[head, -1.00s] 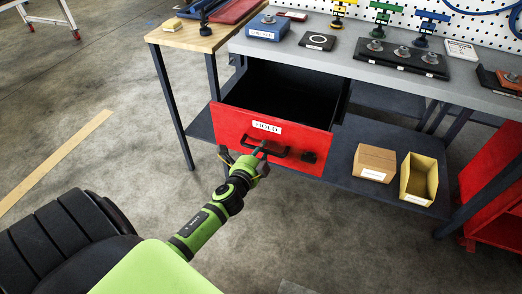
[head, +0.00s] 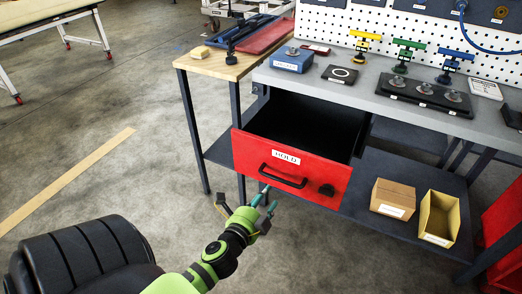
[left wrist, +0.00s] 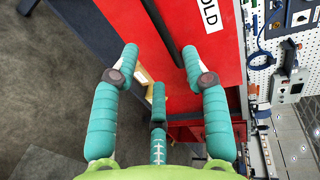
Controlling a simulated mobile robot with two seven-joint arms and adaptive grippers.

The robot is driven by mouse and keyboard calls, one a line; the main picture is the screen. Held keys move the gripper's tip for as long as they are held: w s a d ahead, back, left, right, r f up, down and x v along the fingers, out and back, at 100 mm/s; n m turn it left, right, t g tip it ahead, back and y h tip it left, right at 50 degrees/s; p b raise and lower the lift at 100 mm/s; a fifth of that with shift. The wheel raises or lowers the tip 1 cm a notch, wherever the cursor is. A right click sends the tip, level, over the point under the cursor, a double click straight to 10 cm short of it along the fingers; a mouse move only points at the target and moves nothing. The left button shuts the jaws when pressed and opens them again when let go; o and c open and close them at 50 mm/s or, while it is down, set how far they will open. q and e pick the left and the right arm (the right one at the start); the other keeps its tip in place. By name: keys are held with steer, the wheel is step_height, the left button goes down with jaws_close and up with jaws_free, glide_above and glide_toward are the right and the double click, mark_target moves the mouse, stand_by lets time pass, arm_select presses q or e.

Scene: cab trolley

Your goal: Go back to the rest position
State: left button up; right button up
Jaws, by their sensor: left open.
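My left gripper (head: 263,203) is open and empty in front of the red drawer (head: 318,183), just below its black handle (head: 283,176) and apart from it. The drawer is pulled out under the grey bench top and carries a white HOLD label. The left wrist view shows my spread teal fingers (left wrist: 158,75) with the red drawer front (left wrist: 225,45) and the dark handle bar (left wrist: 160,28) beyond them. My right gripper is not in either view.
A cardboard box (head: 393,198) and a yellow open bin (head: 439,218) stand on the lower shelf. A wooden side table (head: 215,62) stands left of the bench. Clamps and a black plate (head: 424,93) are on the bench top.

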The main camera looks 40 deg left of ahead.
arm_select(q)
steer(key=shift+v, duration=1.05)
steer(key=s+d+f+n+g+h+p, duration=0.1)
steer(key=s+d+f+n+g, duration=0.2)
steer(key=f, duration=0.6)
steer(key=s+d+f+n+g+h+p, duration=0.1)
steer(key=s+f+g, duration=0.1)
steer(key=s+f, duration=0.45)
steer(key=s+d+f+n+g+p, duration=0.1)
steer(key=s+d+f+n+g, duration=0.15)
steer(key=f, duration=0.85)
steer(key=s+d+f+n+g+p, duration=0.1)
steer(key=s+f+n+g, duration=0.2)
steer(key=s, duration=0.7)
steer(key=s+d+f+n+g+h+p, duration=0.1)
steer(key=s+d+f+n+g, duration=0.1)
steer(key=s+f, duration=0.5)
steer(key=s+n+g, duration=0.1)
steer(key=s+g, duration=0.1)
steer(key=s, duration=0.2)
steer(key=shift+f+h+p, duration=0.25)
steer(key=shift+h+p, duration=0.05)
